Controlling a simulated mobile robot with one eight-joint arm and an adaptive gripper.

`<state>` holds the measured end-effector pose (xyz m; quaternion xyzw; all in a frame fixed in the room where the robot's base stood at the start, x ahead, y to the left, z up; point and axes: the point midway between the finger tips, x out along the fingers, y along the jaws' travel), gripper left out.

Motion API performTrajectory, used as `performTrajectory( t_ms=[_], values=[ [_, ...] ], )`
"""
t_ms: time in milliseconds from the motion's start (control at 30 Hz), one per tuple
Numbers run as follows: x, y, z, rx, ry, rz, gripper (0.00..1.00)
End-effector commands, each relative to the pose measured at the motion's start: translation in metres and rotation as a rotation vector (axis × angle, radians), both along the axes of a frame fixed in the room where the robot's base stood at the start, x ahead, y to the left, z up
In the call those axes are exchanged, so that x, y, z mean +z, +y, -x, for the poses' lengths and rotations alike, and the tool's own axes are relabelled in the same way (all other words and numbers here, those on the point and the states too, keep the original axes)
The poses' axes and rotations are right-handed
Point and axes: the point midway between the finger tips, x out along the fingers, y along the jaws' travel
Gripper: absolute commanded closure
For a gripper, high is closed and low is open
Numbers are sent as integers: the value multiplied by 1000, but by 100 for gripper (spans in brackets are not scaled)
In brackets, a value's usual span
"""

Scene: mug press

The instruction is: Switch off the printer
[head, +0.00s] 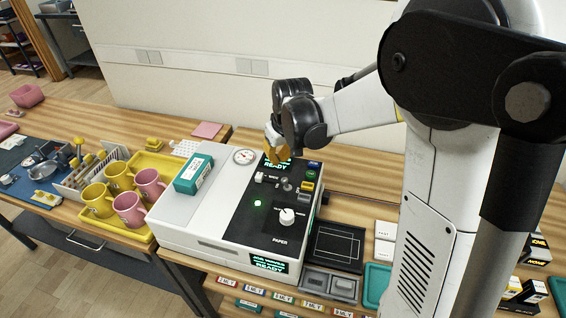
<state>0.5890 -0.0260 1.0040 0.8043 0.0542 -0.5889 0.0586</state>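The printer (185,222) is a white box with a black control panel (247,222) on its right side. A green light (257,203) glows on the panel. The upper display (279,166) reads READY, and a lit front display (268,264) also ends in READY. A white switch (259,178), a small lever (286,185), several coloured buttons (308,186) and a white round knob (287,216) sit on the panel. My gripper (276,155) has yellowish parts above the panel's far end, partly covering the upper display. Its finger opening and any contact are unclear.
A teal box (194,174) and a round gauge (244,156) are on the printer's top. A yellow tray (149,241) with pink and yellow mugs stands left. A black framed pad (336,246) lies right. Labelled blocks (284,297) line the front edge.

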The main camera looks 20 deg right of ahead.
Motion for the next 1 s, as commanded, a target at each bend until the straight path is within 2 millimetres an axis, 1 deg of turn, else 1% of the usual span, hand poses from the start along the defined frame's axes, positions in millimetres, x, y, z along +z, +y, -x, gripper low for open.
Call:
performTrajectory(
  t_ms=[33, 100, 200, 300, 400, 567, 867, 967, 1000],
  values=[
    [20, 3, 4, 2, 0, 1, 100],
    [37, 7, 7, 1, 1, 0, 100],
    [58, 11, 10, 1, 1, 0, 100],
    [74, 14, 13, 1, 1, 0, 100],
    [86, 16, 14, 1, 0, 0, 100],
    [94, 18, 16, 0, 0, 0, 100],
    [94, 18, 16, 0, 0, -1, 100],
    [93, 19, 17, 35, 16, 14, 100],
    [92, 20, 18, 75, 33, 28, 100]
  ],
)
